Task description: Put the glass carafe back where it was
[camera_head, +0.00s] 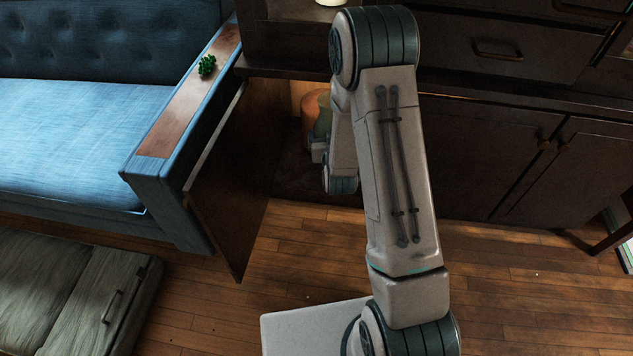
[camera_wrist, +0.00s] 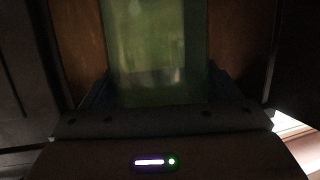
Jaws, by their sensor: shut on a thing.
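The glass carafe (camera_wrist: 158,45) is greenish and see-through, and fills the middle of the wrist view. My gripper (camera_wrist: 158,88) is shut on it, with one dark finger at each side. Its top lies outside the wrist view, and its lower part is hidden by the gripper body. In the head view my arm reaches into the open compartment of the dark cabinet (camera_head: 470,140). A greenish patch that looks like the carafe (camera_head: 323,121) shows there beside my gripper (camera_head: 318,148), partly hidden by my arm. I cannot tell whether its base touches the compartment floor.
An orange-brown rounded object (camera_head: 312,104) stands in the compartment by the carafe. The open cabinet door (camera_head: 235,175) juts out left of my arm, near the blue sofa (camera_head: 70,130). A grey-green case (camera_head: 70,290) lies at lower left. Wooden floor (camera_head: 530,290) is clear at right.

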